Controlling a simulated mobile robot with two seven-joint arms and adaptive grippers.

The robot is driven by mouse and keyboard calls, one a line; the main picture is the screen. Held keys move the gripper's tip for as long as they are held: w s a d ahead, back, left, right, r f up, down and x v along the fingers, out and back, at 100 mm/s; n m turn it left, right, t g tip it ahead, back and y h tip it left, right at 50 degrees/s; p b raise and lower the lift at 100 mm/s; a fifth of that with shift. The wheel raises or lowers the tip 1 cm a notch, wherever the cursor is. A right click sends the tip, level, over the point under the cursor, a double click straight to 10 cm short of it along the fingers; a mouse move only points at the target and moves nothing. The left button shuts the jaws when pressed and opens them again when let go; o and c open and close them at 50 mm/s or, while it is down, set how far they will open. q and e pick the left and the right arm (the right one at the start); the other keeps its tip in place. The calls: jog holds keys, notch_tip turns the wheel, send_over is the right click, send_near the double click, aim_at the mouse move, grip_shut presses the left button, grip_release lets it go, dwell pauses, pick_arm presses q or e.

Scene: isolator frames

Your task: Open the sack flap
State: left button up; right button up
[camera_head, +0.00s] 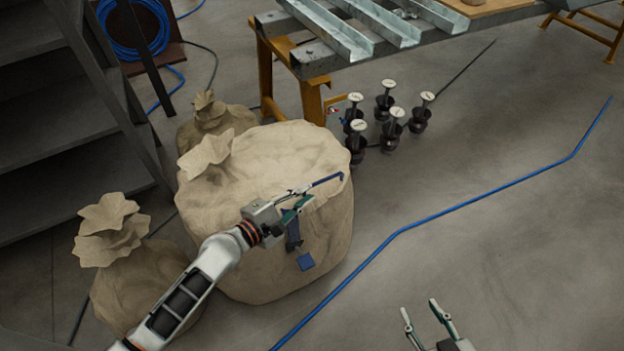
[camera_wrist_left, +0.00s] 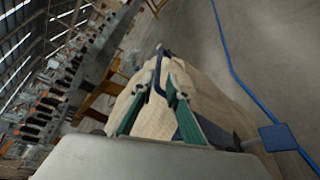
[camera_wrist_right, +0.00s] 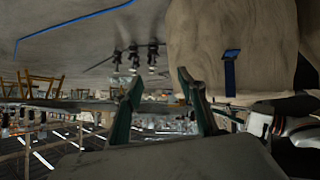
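The large tan sack (camera_head: 265,165) stands in the middle of the head view, its broad top bulging. A thin blue strip (camera_head: 328,179) lies over its top edge, bent at its far end. My left gripper (camera_head: 307,193) is at the front of the top, its fingers close together. In the left wrist view the blue strip (camera_wrist_left: 158,65) runs between the fingertips (camera_wrist_left: 161,84), which appear shut on it. A blue strap with a square tag (camera_head: 306,262) hangs on the sack's front; the tag also shows in the right wrist view (camera_wrist_right: 231,55). My right gripper (camera_head: 419,308) is open and empty.
Smaller tied sacks stand at front left (camera_head: 128,265) and behind (camera_head: 213,115). Dark stairs (camera_head: 70,120) are at left. Several dark spool-like parts (camera_head: 393,125) stand right of the sack, below a metal-topped table (camera_head: 350,45). A blue line (camera_head: 440,217) crosses the open floor.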

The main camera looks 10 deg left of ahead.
aim_at(318, 183)
pick_arm(q)
jog(key=shift+w+d, duration=0.1)
jog(key=shift+w, duration=0.2)
jog(key=shift+w+d, duration=0.2)
jog(key=shift+w, duration=0.1)
jog(key=b+x, duration=0.1)
jog(key=x, duration=0.5)
jog(key=shift+w+d+b, duration=0.2)
jog(key=shift+w+b, duration=0.05)
jog(key=shift+b, duration=0.1)
jog(key=shift+c, duration=0.3)
grip_shut()
